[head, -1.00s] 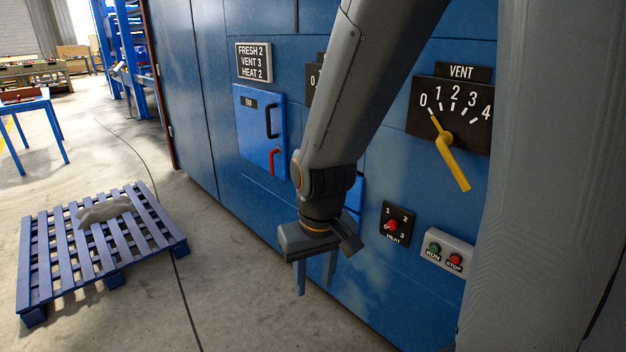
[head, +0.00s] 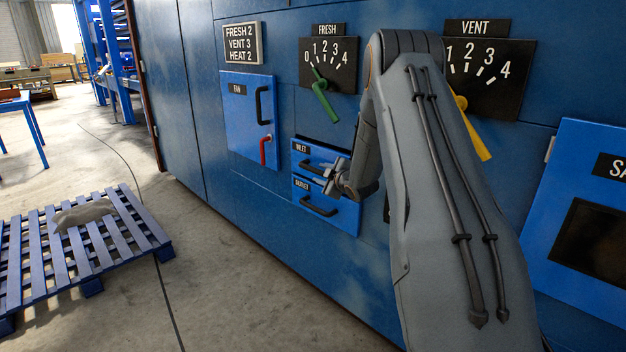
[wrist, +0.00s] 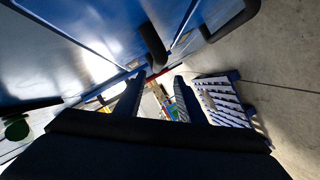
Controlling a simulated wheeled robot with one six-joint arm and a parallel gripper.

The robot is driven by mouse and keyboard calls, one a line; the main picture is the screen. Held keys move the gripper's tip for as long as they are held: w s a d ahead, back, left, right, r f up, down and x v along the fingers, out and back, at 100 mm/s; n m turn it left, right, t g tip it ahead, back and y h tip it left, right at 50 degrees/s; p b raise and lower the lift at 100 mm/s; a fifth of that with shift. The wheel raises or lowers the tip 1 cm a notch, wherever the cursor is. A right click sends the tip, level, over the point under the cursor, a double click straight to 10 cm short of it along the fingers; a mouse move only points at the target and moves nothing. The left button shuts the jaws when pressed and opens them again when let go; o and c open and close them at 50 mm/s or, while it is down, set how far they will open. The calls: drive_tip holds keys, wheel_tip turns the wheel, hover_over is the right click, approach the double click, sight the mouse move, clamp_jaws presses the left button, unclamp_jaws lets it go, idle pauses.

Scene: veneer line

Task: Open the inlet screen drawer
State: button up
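The inlet screen drawer (head: 323,152) is a blue front with an INLET label, low on the blue cabinet. It looks shut. My gripper (head: 329,178) points left along the cabinet, in front of the inlet drawer's lower part. In the wrist view, my gripper (wrist: 158,92) has its two fingers apart with nothing held between them. A black handle (wrist: 154,46), seemingly the inlet drawer's, shows just beyond the fingertips. I cannot tell whether they touch it.
The outlet drawer (head: 343,216) is directly below, with its own protruding black handle (head: 318,208). The fan door (head: 245,120) is to the left, with a black handle and a red lever. Green and yellow dial levers are above. A pallet (head: 125,240) stands on the floor at left.

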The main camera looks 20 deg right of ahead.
sight(314, 171)
drive_tip(key=shift+w+d+f+n+t, duration=0.3)
drive_tip(key=shift+w+d+f, duration=0.05)
drive_tip(key=shift+w+d, duration=0.15)
drive_tip(key=shift+x, duration=3.75)
drive_tip(key=shift+a, duration=0.1)
clamp_jaws()
